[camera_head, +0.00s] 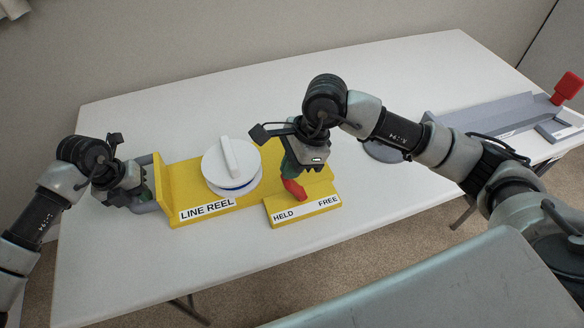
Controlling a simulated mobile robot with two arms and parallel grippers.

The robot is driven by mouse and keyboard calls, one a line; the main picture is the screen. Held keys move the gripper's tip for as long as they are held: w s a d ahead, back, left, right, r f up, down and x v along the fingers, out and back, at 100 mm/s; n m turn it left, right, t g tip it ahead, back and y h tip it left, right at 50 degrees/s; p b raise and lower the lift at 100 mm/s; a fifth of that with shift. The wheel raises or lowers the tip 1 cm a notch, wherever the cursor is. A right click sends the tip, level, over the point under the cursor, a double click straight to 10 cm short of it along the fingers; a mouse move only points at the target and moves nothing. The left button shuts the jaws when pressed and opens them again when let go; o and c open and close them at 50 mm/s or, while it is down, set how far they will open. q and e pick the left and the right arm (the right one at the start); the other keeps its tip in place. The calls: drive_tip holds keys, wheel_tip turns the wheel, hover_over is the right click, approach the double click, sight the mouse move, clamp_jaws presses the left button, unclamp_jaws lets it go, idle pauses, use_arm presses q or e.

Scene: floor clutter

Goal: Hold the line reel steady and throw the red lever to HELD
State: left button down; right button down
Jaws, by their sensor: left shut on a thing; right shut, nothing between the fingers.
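The line reel (232,181) is a white disc with a raised bar on a yellow base (182,183) labelled LINE REEL. A red lever (295,190) stands on a yellow plate (285,220) marked HELD at left and FREE at right. The visible red part slants up to the left, and its top is partly hidden by my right gripper (291,174). That gripper is shut with nothing between its fingers, at the lever; I cannot tell whether they touch.
A grey tray-like fixture (480,117) with a red block on a post (567,87) stands at the right of the white table (330,85). A grey round thing (382,152) lies partly behind my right arm. The back of the table is clear.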

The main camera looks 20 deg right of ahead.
use_arm(q)
drive_tip(key=shift+s+f, duration=0.2)
drive_tip(key=shift+f, duration=0.15)
use_arm(e)
drive_tip(key=shift+d+r, duration=0.1)
drive_tip(key=shift+r, duration=0.3)
drive_tip(key=d+v, duration=0.2)
drive_tip(key=v, duration=1)
drive_tip(key=shift+s+d, duration=0.1)
